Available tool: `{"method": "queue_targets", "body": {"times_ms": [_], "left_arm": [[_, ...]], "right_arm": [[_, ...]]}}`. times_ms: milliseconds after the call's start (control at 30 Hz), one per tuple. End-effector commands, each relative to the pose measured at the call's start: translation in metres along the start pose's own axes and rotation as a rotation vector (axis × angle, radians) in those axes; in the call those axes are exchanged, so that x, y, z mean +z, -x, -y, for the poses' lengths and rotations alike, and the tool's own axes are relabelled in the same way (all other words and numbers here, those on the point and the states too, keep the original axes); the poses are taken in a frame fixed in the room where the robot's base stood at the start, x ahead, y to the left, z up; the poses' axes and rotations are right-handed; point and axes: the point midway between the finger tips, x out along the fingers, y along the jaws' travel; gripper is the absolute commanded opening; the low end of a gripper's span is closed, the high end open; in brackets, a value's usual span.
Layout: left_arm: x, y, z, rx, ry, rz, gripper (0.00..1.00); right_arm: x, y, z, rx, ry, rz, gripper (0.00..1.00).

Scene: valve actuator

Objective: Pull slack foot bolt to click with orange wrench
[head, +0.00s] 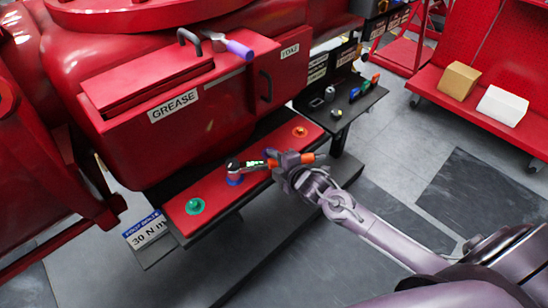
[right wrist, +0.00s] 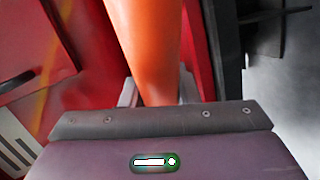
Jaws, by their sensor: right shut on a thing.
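The orange wrench (head: 307,158) lies level along the red foot plate (head: 215,190). Its dark head (head: 233,167) sits over the blue-ringed foot bolt (head: 235,180), between a green-ringed bolt (head: 195,206) and an orange-ringed bolt (head: 300,131). A small green patch shows on the wrench shaft. My right gripper (head: 284,162) is shut around the orange handle, whose end sticks out to the right. In the right wrist view the orange handle (right wrist: 147,45) runs down between the fingers. The socket's fit on the bolt is too small to make out. My left gripper is not in view.
A sign (head: 148,230) at the plate's left end reads 30 N m. The red GREASE box (head: 175,105) overhangs behind, with a purple-handled tool (head: 238,48) on top. A dark side shelf (head: 350,105) holds small items. Floor is open at the front right.

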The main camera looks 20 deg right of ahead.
Motion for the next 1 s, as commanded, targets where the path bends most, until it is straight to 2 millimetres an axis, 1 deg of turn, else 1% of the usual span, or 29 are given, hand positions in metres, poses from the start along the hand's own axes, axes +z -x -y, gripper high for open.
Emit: {"method": "queue_targets", "body": {"times_ms": [33, 400, 833, 1000], "left_arm": [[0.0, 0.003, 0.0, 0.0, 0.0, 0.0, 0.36], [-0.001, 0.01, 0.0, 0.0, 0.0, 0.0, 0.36], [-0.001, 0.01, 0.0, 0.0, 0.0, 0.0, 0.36], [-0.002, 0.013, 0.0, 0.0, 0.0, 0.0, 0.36]], "right_arm": [[-0.002, 0.002, -0.003, 0.007, -0.008, 0.01, 0.0], [-0.005, 0.012, 0.002, 0.021, -0.042, 0.097, 0.0], [-0.005, 0.014, 0.003, 0.023, -0.046, 0.113, 0.0], [-0.007, 0.017, 0.004, 0.028, -0.058, 0.138, 0.0]]}}
